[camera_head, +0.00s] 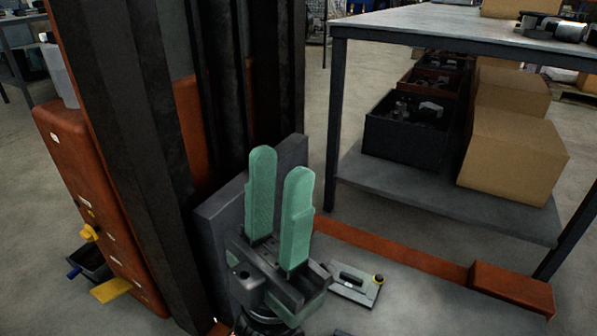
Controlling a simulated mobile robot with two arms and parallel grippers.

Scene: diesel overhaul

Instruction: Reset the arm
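My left gripper (280,205) is in the lower middle of the head view, with two green fingers pointing up. A gap shows between the fingers and nothing is held in it. The gripper is in front of a dark grey plate (218,225) beside a tall dark mast; I cannot tell whether it touches the plate. My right gripper is not in view.
A metal table (430,22) stands at the right, with dark bins (395,140) and cardboard boxes (510,160) on its lower shelf. An orange lift body (100,200) is at the left. An orange bar (400,255) and a small flat device (352,287) lie low near the gripper.

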